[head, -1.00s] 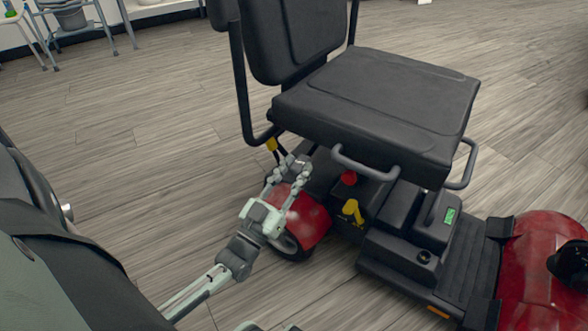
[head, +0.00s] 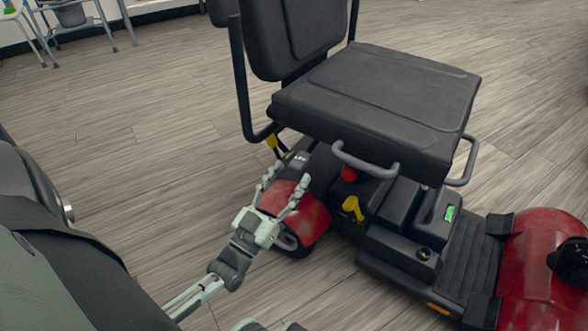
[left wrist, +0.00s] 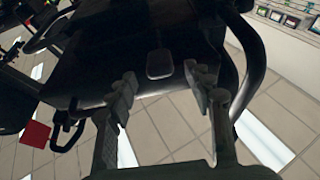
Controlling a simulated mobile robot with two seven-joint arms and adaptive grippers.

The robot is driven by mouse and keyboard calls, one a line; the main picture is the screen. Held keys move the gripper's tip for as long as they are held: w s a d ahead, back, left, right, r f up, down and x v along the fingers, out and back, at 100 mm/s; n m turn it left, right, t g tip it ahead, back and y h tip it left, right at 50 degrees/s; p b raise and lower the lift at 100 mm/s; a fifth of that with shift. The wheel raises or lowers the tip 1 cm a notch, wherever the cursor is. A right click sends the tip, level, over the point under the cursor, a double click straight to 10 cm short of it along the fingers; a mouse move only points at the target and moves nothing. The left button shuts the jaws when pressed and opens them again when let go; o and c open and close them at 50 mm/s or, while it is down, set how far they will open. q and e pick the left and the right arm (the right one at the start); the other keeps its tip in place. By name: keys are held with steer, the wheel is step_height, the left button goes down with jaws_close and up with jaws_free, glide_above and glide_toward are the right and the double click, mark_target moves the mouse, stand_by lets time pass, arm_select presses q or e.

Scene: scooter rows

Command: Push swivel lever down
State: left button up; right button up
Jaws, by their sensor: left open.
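A yellow lever (head: 353,208) stands up from the black scooter body below the seat's front edge. A smaller yellow part (head: 271,141) shows at the rear seat tube. I cannot tell which one is the swivel lever. My left gripper (head: 288,173) is open and empty by the red rear fender, with its fingers toward a black lettered box (head: 299,158) under the seat. It is apart from the yellow lever, which lies to its right. In the left wrist view my open fingers (left wrist: 160,76) point at a dark underside with a rounded pad (left wrist: 160,64). My right gripper is not identifiable.
The black seat (head: 380,95) overhangs the area, with a grey armrest loop (head: 365,163) at its near edge. A red knob (head: 348,174) sits near the yellow lever. The wood floor (head: 130,170) to the left is clear.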

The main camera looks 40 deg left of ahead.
arm_select(q)
steer(key=v, duration=0.9)
steer(key=shift+s, duration=0.15)
